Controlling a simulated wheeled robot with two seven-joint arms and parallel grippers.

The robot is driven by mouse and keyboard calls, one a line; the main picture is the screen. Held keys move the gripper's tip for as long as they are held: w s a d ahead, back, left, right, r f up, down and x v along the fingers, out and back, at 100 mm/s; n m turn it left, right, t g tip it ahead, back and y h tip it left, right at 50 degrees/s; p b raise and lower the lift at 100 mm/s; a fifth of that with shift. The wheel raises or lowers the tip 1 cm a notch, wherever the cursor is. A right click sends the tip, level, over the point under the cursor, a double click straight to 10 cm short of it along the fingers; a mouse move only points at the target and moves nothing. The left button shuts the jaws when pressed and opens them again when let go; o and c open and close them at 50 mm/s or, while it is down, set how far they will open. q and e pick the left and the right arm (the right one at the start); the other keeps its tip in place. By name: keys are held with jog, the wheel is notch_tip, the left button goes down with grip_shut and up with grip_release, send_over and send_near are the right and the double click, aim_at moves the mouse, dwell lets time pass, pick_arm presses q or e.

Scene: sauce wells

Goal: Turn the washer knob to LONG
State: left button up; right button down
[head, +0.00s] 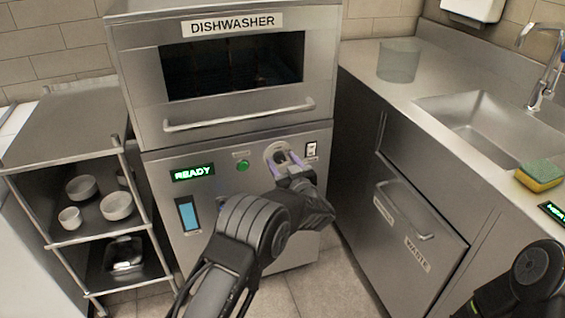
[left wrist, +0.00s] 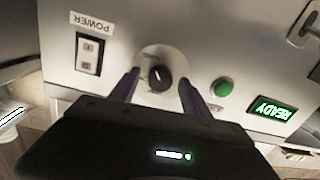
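The washer is a steel dishwasher (head: 225,130) labelled DISHWASHER. Its knob (left wrist: 160,79) is small, round and black with a pale pointer line, on a light round dial plate in the left wrist view. The markings around it are too small to read. My left gripper (left wrist: 160,84) is open, with one purple-grey finger on each side of the knob and visible gaps between. In the head view my left gripper (head: 285,162) is at the panel and mostly hides the knob. Part of my right arm (head: 535,275) shows at the lower right; its fingers are not visible.
The panel has a green button (head: 243,165), a READY display (head: 193,173) and a power switch (head: 311,149). The dishwasher's handle bar (head: 240,116) sticks out above. A shelf rack with bowls (head: 117,205) stands left. A counter with a sink (head: 485,125) and sponge (head: 540,175) is right.

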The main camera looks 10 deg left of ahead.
pick_arm(q)
jog(key=shift+s, duration=0.1)
jog(key=v, duration=0.7)
jog(key=shift+s+d, duration=0.25)
